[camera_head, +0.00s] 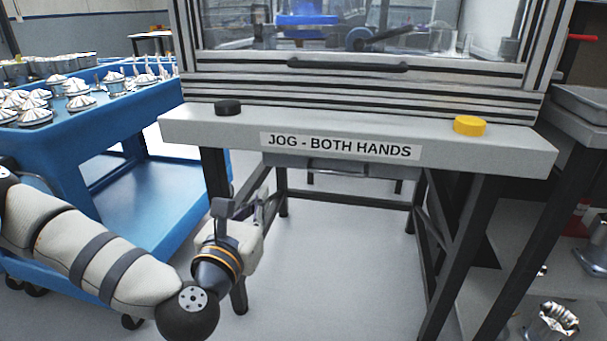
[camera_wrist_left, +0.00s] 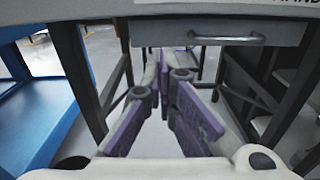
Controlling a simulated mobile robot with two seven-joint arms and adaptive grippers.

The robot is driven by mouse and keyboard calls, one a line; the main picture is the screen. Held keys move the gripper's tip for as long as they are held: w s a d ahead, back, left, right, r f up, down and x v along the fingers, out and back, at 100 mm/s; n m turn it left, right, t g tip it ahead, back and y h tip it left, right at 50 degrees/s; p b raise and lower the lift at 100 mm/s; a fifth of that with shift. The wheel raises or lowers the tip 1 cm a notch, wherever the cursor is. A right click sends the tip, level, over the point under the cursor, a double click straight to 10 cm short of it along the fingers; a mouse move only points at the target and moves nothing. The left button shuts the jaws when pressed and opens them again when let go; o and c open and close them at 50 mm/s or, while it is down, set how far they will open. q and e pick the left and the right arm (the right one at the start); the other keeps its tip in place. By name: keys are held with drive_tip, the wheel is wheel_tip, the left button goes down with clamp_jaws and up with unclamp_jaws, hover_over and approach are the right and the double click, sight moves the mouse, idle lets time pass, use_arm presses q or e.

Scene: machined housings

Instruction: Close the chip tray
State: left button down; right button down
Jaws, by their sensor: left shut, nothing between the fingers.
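The chip tray (camera_head: 385,170) is a grey drawer under the bench edge, below the "JOG - BOTH HANDS" label. In the left wrist view its front (camera_wrist_left: 160,33) carries a metal bar handle (camera_wrist_left: 228,40). The bench edge hides most of it in the head view, so I cannot tell how far out it stands. My left gripper (camera_head: 256,205) is shut and empty, low and to the left of the tray. In the wrist view its purple-padded fingers (camera_wrist_left: 165,75) point toward the area under the tray's left part, apart from it. My right gripper is not in view.
The bench (camera_head: 230,130) carries a black button (camera_head: 228,107) and a yellow button (camera_head: 470,125). Its dark legs (camera_head: 450,240) stand on both sides of open floor. A blue cart (camera_head: 120,120) with metal parts is at left. A shelf unit with metal housings (camera_head: 552,322) is at right.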

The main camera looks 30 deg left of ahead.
sight(282, 157)
use_arm(q)
drive_tip(key=x, duration=0.9)
drive_tip(key=a+x, duration=0.1)
drive_tip(key=x, duration=0.4)
drive_tip(key=shift+r, duration=0.3)
